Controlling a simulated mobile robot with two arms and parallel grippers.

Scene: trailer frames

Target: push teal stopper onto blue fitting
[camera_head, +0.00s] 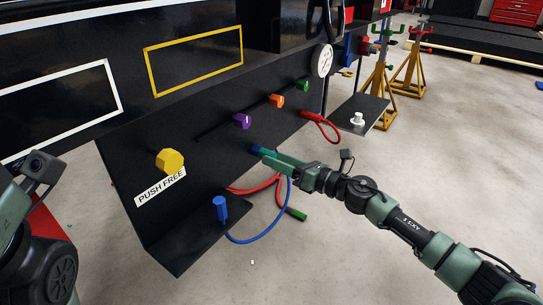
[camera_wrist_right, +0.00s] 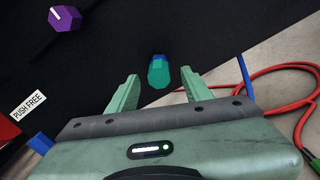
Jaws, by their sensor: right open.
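The teal stopper (camera_wrist_right: 158,73) shows in the right wrist view as a many-sided plug, with a strip of the blue fitting (camera_wrist_right: 159,57) right behind it. The two line up and appear to touch; how deep the stopper sits I cannot tell. In the head view the blue fitting (camera_head: 256,150) sticks out of the black panel. My right gripper (camera_head: 274,157) is at it, fingers pointing to the panel. In the wrist view its open fingers (camera_wrist_right: 159,75) stand on both sides of the stopper with gaps. Of my left arm, only links show at the left edge.
A purple knob (camera_head: 242,121), orange knob (camera_head: 276,100), green knob (camera_head: 303,85) and yellow knob (camera_head: 170,160) sit on the panel. A blue plug (camera_head: 220,208) with a cable stands on the lower ledge. Red hoses (camera_head: 262,186) hang below my gripper.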

